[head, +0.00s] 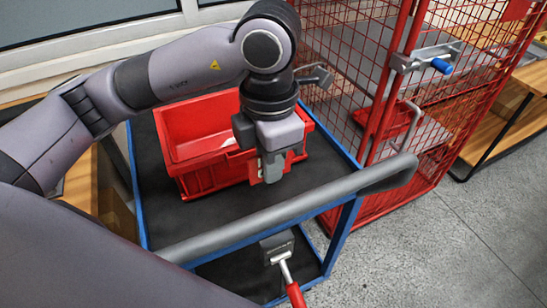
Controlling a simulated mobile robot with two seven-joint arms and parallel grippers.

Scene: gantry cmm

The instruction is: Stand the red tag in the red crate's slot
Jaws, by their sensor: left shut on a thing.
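The red crate (212,178) stands on the dark top shelf of a blue-framed cart, left of the picture's middle. My left gripper (272,168) points down at the crate's right front corner, at about rim height. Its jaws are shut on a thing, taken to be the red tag. The tag cannot be told apart from the red crate behind the fingers. The gripper covers part of the crate's front and right side, so the slot is not clear. A pale patch shows inside the crate. My right gripper is not in view.
The cart's grey push bar (290,208) crosses in front of the crate. A tool with a red handle (295,293) is below the bar. A red mesh cage (385,95) with a blue-handled latch (441,66) stands right of the cart. The grey floor at lower right is clear.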

